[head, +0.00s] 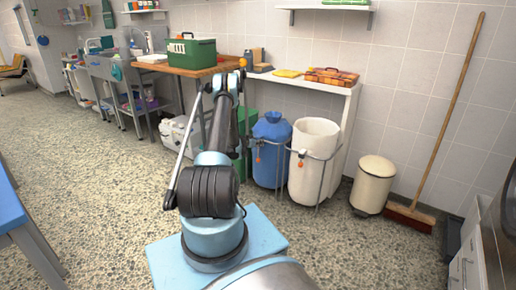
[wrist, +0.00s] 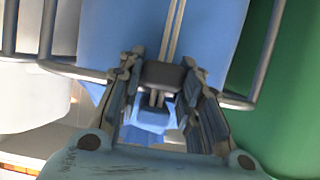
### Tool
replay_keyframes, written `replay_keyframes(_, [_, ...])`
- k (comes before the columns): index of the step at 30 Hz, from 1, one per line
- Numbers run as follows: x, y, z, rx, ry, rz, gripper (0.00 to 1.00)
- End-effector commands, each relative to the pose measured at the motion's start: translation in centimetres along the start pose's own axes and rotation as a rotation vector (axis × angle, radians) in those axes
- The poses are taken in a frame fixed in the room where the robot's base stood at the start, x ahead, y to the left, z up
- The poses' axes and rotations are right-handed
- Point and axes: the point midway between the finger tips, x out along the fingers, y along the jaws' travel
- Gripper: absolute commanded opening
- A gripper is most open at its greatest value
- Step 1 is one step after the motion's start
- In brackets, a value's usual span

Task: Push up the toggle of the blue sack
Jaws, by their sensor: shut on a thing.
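The blue sack (head: 272,145) stands in a metal rack, its top gathered into a neck. In the wrist view, its blue side (wrist: 115,35) fills the upper middle, with pale cords (wrist: 173,30) running along it. A dark grey block, seemingly the toggle (wrist: 162,75), sits on the cords between the fingers of my gripper (wrist: 162,84). The fingers are closed on it from both sides. In the head view, my arm hides the gripper, and a small orange piece (head: 258,160) hangs at the blue sack's front.
A white sack (head: 315,150) stands right of the blue sack, and a green one (wrist: 275,90) is on its other side. Rack bars (wrist: 75,70) run close to my fingers. A cream bin (head: 373,185) and a broom (head: 410,215) are further right. The speckled floor at left is open.

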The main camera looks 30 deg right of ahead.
Motion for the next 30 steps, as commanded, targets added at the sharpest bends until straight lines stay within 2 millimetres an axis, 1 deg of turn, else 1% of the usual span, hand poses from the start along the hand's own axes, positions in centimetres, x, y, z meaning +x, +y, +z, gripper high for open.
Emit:
replay_keyframes(1, [-0.18,-0.15,-0.42,0.0,0.001,-0.003,0.0])
replay_keyframes(4, [-0.34,-0.16,-0.8,0.0,0.001,-0.003,0.0])
replay_keyframes(13, [-0.38,-0.18,-0.87,0.0,0.001,-0.003,0.0])
replay_keyframes(14, [-0.38,-0.18,-0.87,0.0,0.001,-0.003,0.37])
replay_keyframes(15, [-0.38,-0.18,-0.86,0.0,0.001,-0.003,0.46])
replay_keyframes(16, [-0.38,-0.17,-0.86,0.0,0.001,-0.003,0.53])
replay_keyframes(26, [-0.39,-0.05,-0.86,0.0,0.0,-0.001,0.53])
replay_keyframes(30, [-0.89,-0.05,-0.86,0.0,0.0,-0.001,0.53])
